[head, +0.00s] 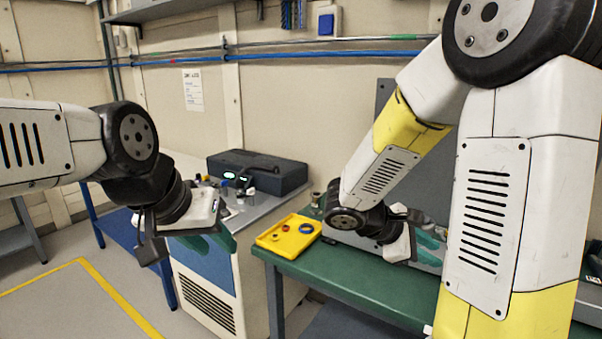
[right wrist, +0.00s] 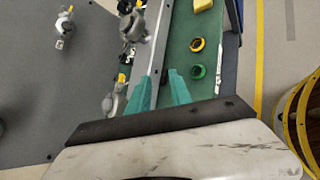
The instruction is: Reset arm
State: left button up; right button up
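My left gripper (head: 212,240) hangs in the air at the left, in front of the grey-topped cabinet; its teal fingers are partly hidden and their gap is unclear. My right gripper (head: 430,245) is over the green bench at the right, partly hidden by its own wrist. In the right wrist view its two teal fingers (right wrist: 160,92) stand apart with nothing seen held between them.
A yellow tray (head: 262,241) with small rings lies on the green bench (head: 345,285). A dark grey case (head: 290,178) and small parts sit on the cabinet (head: 205,292).

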jog(key=s+a+m+g+y, duration=0.1)
jog(key=s+a+m+y, duration=0.1)
jog(key=s+m+y, duration=0.3)
jog(key=s+a+r+m+t+y, duration=0.4)
jog(key=a+r+m+y, duration=0.3)
jog(key=a, duration=0.4)
notch_tip(320, 180, up, 2)
jog(key=shift+s+a+r+t+y, duration=0.2)
jog(key=shift+s+a+t+y, duration=0.15)
jog(key=shift+t+y, duration=0.2)
